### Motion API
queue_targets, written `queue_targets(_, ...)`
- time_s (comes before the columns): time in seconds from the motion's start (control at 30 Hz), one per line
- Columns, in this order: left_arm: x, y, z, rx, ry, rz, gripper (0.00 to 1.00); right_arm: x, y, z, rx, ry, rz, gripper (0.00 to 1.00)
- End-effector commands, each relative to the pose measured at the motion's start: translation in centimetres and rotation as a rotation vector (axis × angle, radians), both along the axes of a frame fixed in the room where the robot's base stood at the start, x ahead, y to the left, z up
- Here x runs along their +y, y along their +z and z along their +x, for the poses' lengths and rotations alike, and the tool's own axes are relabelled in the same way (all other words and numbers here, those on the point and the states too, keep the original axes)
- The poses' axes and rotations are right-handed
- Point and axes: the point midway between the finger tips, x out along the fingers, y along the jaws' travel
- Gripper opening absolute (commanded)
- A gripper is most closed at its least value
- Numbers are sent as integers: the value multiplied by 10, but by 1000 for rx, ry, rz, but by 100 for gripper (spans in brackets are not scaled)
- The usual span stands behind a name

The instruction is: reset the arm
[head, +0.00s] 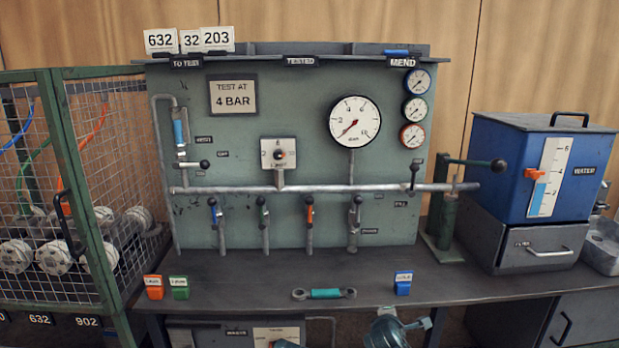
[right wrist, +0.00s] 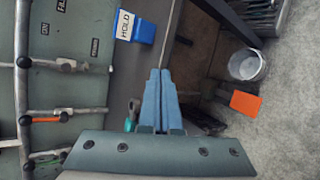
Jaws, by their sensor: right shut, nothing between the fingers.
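My right gripper (head: 392,328) shows at the bottom of the head view, low in front of the bench edge. In the right wrist view its two blue fingers (right wrist: 160,74) are pressed together with nothing between them. A blue tag block (head: 403,284) stands on the bench just beyond it; it reads HOLD in the right wrist view (right wrist: 135,27). A small pale teal part (head: 286,343), which looks like my left gripper, just enters at the bottom edge; its fingers cannot be made out.
The bench (head: 230,275) carries a teal-handled spanner-like tool (head: 325,294) and orange (head: 153,287) and green (head: 179,288) tag blocks. Behind stands a gauge panel (head: 300,115) with pipe and valves. A mesh cage (head: 75,200) is left, a blue water tank (head: 510,165) right.

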Motion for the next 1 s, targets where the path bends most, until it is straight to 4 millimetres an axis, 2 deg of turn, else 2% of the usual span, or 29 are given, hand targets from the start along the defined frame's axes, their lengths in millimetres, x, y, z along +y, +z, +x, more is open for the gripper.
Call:
queue_targets(0.03, 0, 0, 0, 0, 0, 0, 50, 17, -19, -16, 53, -85, 146, 0)
queue_targets(0.1, 0, 0, 0, 0, 0, 0, 50, 39, -46, -42, 138, -239, 346, 0)
queue_targets(0.2, 0, 0, 0, 0, 0, 0, 50, 70, -76, -83, 257, -453, 558, 0)
queue_targets(0.4, 0, 0, 0, 0, 0, 0, 50, 120, -105, -157, 449, -818, 769, 0)
queue_targets(0.57, 0, 0, 0, 0, 0, 0, 50, 150, -112, -211, 566, -1068, 819, 0)
queue_targets(0.6, 0, 0, 0, 0, 0, 0, 50, 156, -113, -224, 591, -1128, 821, 0)
queue_targets(0.67, 0, 21, 0, 0, 0, 0, 50, 154, -92, -223, 588, -1133, 823, 0)
queue_targets(0.87, 0, 61, 0, 1, 1, -2, 50, 154, -52, -221, 586, -1129, 824, 0)
queue_targets(1.0, -1, 98, 0, 1, 1, -3, 50, 154, -15, -221, 586, -1129, 826, 0)
